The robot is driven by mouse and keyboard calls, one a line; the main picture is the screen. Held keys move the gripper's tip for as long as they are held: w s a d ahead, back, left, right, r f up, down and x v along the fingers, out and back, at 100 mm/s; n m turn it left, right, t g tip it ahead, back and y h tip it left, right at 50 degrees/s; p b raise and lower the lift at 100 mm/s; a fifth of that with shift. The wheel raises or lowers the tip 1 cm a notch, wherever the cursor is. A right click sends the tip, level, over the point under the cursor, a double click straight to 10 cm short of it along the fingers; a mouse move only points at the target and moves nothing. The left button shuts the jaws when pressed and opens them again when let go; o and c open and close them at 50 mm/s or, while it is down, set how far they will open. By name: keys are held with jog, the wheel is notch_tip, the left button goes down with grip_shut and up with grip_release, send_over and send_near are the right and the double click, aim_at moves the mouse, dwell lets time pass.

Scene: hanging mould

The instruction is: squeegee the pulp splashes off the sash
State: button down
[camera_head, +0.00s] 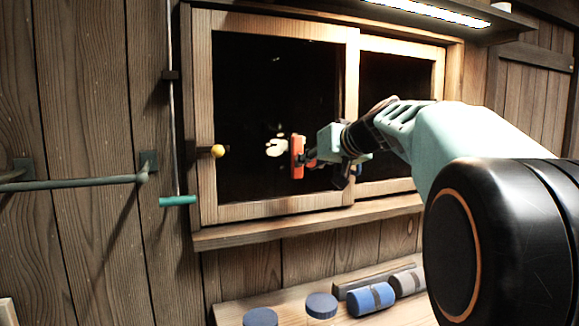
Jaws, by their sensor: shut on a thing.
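The sash (204,120) is a wooden-framed dark pane with a yellow knob (217,151) on its left stile. Pale pulp splashes (276,147) show on the pane, left of the middle. My gripper (314,157) is shut on the squeegee (297,158), whose orange-red head stands upright just right of the splashes. I cannot tell whether the head touches the glass. The squeegee's handle is mostly hidden by the gripper, and the head may cover part of the splashes.
A second sash (401,50) stands at the right, partly behind my arm. A sill (300,224) runs below. A shelf (290,312) holds blue round pieces (321,305) and rolls (370,298). A metal rail (75,183) and a hanging rod (173,110) with a teal end are at the left.

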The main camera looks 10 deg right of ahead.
jog(key=shift+d, duration=2.25)
jog(key=shift+a+r+b, duration=0.35)
jog(key=shift+a, duration=0.6)
jog(key=shift+a+r+b, duration=0.3)
jog(key=shift+a, duration=0.6)
jog(key=shift+s+a+r, duration=0.7)
jog(key=shift+a+r, duration=0.05)
jog(key=shift+a, duration=3.1)
jog(key=w+d, duration=0.2)
jog(key=d, duration=0.9)
jog(key=shift+w+d+b, duration=0.15)
jog(key=shift+d+b, duration=0.05)
jog(key=shift+b, duration=0.15)
jog(key=shift+f, duration=0.1)
